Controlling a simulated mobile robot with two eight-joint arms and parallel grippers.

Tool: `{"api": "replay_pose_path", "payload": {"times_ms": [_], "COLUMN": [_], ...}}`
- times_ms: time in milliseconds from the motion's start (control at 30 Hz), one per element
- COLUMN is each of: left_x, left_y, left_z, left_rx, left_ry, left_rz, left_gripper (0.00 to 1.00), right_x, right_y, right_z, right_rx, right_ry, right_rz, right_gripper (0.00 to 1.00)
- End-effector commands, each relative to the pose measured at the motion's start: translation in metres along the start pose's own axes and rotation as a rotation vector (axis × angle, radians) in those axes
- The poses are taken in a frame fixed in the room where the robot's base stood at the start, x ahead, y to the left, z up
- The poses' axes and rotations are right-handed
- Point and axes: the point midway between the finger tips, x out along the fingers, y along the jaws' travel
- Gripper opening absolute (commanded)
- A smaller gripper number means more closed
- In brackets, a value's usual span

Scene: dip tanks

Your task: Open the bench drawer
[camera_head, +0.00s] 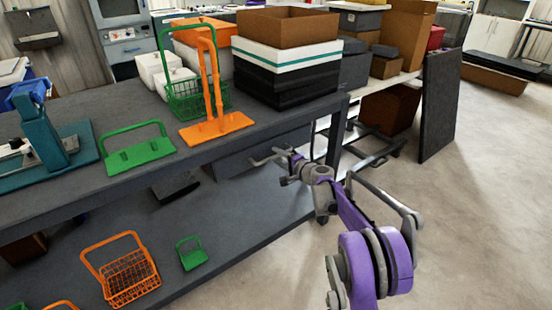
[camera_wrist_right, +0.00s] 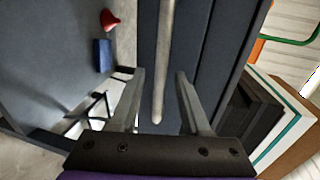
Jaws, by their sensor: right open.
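The bench drawer (camera_head: 232,160) is a dark grey front under the worktop of the grey bench (camera_head: 95,100), and it looks shut. In the right wrist view its long pale grey bar handle (camera_wrist_right: 165,50) runs along the dark drawer front (camera_wrist_right: 200,50). My right gripper (camera_head: 268,157) is at the drawer front in the head view. Its two fingers are apart, and in the right wrist view the gripper (camera_wrist_right: 160,75) has the handle's near end between them. Contact with the handle cannot be told. My left gripper is not in view.
An orange stand (camera_head: 210,125), a green basket (camera_head: 183,100) and a green holder (camera_head: 140,155) stand on the worktop, with stacked boxes (camera_head: 285,75) behind. An orange wire basket (camera_head: 130,280) sits on the lower shelf. A dark panel (camera_head: 440,105) stands at right; the floor in front is clear.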

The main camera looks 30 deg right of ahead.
Motion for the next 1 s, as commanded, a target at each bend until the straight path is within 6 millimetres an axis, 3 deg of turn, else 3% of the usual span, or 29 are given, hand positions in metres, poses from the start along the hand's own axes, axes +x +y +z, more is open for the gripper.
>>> {"api": "replay_pose_path", "payload": {"times_ms": [133,433,700,1000], "left_x": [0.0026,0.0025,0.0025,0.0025], "left_y": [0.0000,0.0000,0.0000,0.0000], "left_z": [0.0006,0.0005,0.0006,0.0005], "left_rx": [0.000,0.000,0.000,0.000], "left_ry": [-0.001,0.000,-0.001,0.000], "left_rz": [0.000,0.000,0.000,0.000], "left_gripper": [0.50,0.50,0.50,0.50], "right_x": [0.0112,0.0129,0.0126,0.0125], "right_y": [0.0002,-0.0003,-0.0002,-0.0002], "right_z": [0.0009,0.0007,0.0006,0.0006], "right_rx": [0.000,0.000,0.000,0.000], "right_ry": [-0.001,-0.001,-0.001,-0.001], "right_rz": [0.000,0.000,0.000,0.000], "right_gripper": [0.47,0.47,0.00,0.00]}}
